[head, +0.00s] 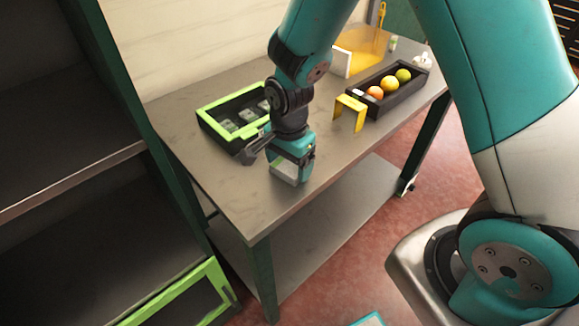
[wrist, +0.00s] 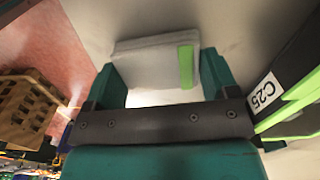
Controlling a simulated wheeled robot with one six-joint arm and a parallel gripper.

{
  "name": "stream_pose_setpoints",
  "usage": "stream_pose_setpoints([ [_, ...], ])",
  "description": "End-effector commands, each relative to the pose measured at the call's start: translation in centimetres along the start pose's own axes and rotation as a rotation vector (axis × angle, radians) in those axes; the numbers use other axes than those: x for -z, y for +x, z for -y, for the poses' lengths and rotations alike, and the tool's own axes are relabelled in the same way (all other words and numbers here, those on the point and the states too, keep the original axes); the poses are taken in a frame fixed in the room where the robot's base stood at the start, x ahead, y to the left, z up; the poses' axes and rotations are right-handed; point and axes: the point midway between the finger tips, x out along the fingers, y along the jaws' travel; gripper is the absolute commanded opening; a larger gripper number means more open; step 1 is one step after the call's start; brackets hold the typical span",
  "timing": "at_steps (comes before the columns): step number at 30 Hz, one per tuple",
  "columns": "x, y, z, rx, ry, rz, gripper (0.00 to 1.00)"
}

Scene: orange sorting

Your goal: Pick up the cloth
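The cloth (wrist: 155,62) is a folded, pale grey-white piece with a green stripe near its right end in the wrist view. In the head view its pale side (head: 284,171) shows low between the fingers, at the table top. My gripper (head: 291,170) points down over the near part of the table. In the wrist view its teal fingers (wrist: 160,84) stand wide apart, one at each end of the cloth. I cannot tell whether they touch it. The cloth's near part is hidden behind the gripper body.
A black crate with a green rim (head: 207,112) stands close left of my gripper; its label C25 (wrist: 264,92) shows in the wrist view. A black tray of fruit (head: 372,107) and a yellow stand (head: 350,102) are behind right. The table (head: 225,185) is bare in front.

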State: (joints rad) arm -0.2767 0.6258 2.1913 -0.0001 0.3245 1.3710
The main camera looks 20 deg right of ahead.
Motion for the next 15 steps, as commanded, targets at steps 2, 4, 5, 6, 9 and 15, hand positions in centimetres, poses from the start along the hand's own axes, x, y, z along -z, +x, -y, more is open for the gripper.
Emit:
stream_pose_setpoints([
  [2,0.0,0.0,0.0,0.000,0.000,0.000,0.57],
  [4,0.0,0.0,0.0,0.000,0.000,0.000,0.57],
  [5,0.0,0.0,0.0,0.000,0.000,0.000,0.57],
  [6,0.0,0.0,0.0,0.000,0.000,0.000,0.57],
  [9,0.0,-0.3,0.0,0.001,0.000,0.000,0.57],
  [15,0.0,-2.3,0.1,0.006,0.000,-0.001,0.57],
])
